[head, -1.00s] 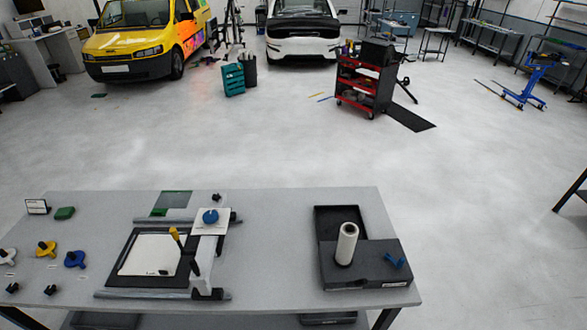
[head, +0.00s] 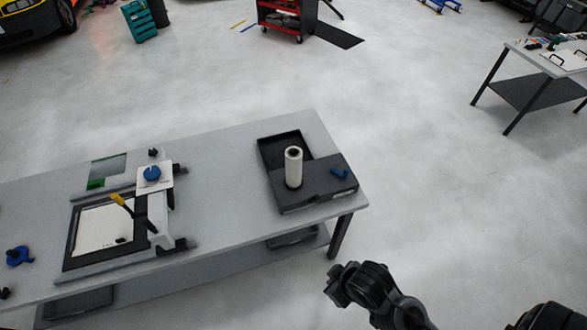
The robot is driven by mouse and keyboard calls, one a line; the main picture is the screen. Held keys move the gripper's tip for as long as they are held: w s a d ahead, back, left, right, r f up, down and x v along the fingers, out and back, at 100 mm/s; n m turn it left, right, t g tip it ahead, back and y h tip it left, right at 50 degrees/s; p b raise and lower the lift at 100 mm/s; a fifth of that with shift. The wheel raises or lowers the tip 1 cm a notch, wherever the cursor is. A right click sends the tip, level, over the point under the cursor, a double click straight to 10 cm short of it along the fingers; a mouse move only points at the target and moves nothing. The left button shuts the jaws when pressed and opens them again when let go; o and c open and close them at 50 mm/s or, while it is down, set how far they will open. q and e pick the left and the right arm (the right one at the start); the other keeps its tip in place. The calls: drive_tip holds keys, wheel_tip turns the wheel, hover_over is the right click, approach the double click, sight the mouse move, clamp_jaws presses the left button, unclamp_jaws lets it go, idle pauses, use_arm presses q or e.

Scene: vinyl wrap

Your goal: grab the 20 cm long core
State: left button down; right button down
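A white hollow core (head: 293,168) stands upright on a dark tray (head: 322,196) at the right end of the grey workbench in the head view. Its dark open top faces up. I cannot judge its length in centimetres. My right gripper (head: 340,284) is at the lower middle right, in front of the bench and apart from the core. Its fingers are too dark and small to tell open from shut. My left gripper is not in view.
A small blue part (head: 340,173) lies on the tray beside the core. A cutting fixture with a yellow-handled tool (head: 119,200) and a blue knob (head: 152,173) stands left on the bench (head: 222,200). Another table (head: 535,62) is at the far right.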

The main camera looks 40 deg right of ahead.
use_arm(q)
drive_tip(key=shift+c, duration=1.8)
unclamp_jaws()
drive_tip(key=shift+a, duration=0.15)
